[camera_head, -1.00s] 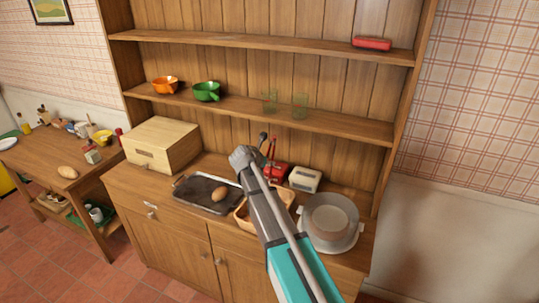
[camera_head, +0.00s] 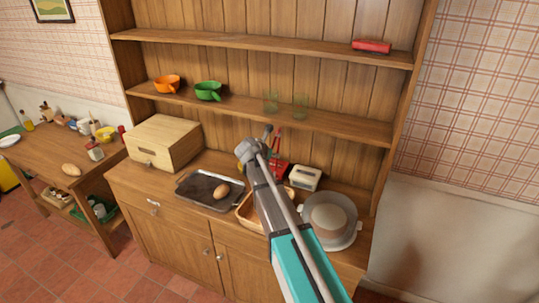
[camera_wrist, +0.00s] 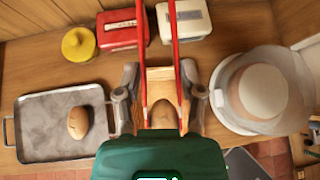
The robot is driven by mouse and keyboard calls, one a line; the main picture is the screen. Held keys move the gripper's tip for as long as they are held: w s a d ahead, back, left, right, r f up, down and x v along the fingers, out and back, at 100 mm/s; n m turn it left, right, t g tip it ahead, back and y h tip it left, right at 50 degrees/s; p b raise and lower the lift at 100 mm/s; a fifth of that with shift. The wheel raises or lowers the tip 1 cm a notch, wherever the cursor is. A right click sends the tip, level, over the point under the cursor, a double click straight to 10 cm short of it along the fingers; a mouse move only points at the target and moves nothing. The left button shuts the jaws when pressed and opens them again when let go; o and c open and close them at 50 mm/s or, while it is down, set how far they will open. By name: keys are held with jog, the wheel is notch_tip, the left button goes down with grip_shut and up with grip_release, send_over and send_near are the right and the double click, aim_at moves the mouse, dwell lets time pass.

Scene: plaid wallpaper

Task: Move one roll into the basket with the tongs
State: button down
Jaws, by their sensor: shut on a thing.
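One brown roll (camera_head: 221,191) lies on a dark metal tray (camera_head: 190,193) on the cabinet counter. The roll (camera_wrist: 78,122) and tray (camera_wrist: 35,142) are at the left in the wrist view. The tan basket (camera_head: 247,214) stands right of the tray, partly hidden by my arm. My gripper (camera_wrist: 160,100) is shut on the red tongs (camera_wrist: 175,55), whose two arms reach up out of the wrist view. The tongs' tips are out of that view. In the head view, only part of the tongs (camera_head: 274,144) shows beyond my wrist.
Behind the basket stand a red appliance (camera_wrist: 118,30), a white toaster (camera_wrist: 185,20) and a yellow pot (camera_wrist: 78,44). A covered cake stand (camera_head: 330,222) is at the right. A wooden bread box (camera_head: 163,143) is left of the tray. A shelf with glasses (camera_head: 271,101) hangs above.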

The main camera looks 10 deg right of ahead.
jog(key=shift+f, duration=0.15)
notch_tip(320, 180, down, 9)
jog(key=b, duration=0.9)
jog(key=c, duration=0.7)
grip_release()
jog(key=shift+r, duration=0.2)
notch_tip(320, 180, up, 10)
jog(key=p, duration=1)
